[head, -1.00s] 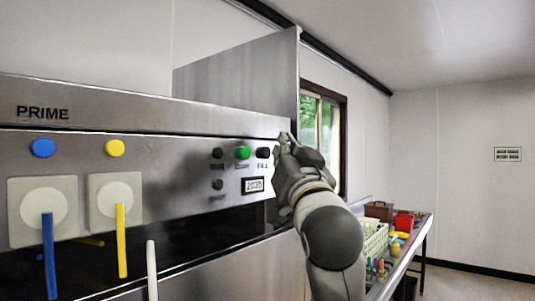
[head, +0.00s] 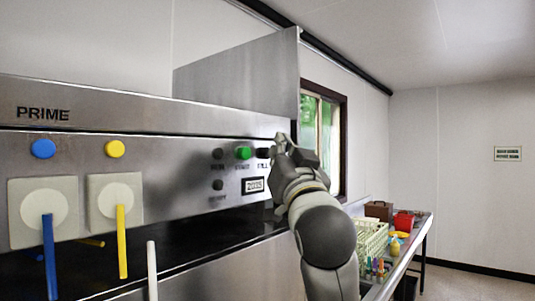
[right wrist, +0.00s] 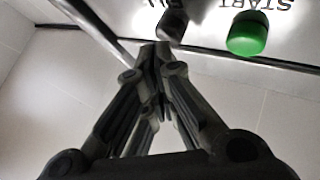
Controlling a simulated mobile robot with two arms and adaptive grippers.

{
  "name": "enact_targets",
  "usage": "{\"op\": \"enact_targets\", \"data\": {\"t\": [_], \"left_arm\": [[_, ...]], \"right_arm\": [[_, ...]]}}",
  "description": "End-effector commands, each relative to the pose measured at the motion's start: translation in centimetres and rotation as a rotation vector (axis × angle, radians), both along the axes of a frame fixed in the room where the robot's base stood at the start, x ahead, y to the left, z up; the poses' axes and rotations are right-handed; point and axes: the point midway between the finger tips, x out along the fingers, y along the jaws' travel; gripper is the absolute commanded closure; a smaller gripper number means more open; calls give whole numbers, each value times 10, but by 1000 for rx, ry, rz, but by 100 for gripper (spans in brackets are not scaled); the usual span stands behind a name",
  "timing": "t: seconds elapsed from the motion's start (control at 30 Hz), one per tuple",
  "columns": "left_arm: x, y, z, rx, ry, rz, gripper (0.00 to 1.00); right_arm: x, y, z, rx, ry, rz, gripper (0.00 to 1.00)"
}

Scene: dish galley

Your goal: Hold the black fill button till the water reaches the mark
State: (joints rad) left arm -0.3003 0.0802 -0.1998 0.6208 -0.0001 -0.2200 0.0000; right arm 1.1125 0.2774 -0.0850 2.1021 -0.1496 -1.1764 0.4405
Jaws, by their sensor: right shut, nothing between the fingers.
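In the right wrist view the black button (right wrist: 173,24) is just beyond the fingertips, near the upside-down lettering. My right gripper (head: 280,142) is shut and empty, with its tips close to the button; it also shows in the right wrist view (right wrist: 154,50). I cannot tell whether the tips touch the button. No water or level mark can be made out. My left gripper is out of view.
A green START button (head: 243,153) sits just left of FILL; it is close in the right wrist view too (right wrist: 247,34). A small display (head: 253,185) is below. Blue (head: 49,255) and yellow (head: 121,240) levers stand at left. A side table holds a crate (head: 372,240).

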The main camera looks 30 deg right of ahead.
Motion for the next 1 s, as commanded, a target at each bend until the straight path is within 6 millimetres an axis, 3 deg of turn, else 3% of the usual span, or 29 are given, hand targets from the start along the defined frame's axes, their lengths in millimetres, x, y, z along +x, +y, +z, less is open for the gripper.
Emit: {"op": "enact_targets", "data": {"t": [1.0], "left_arm": [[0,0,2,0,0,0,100]], "right_arm": [[10,4,0,1,2,2,100]]}}
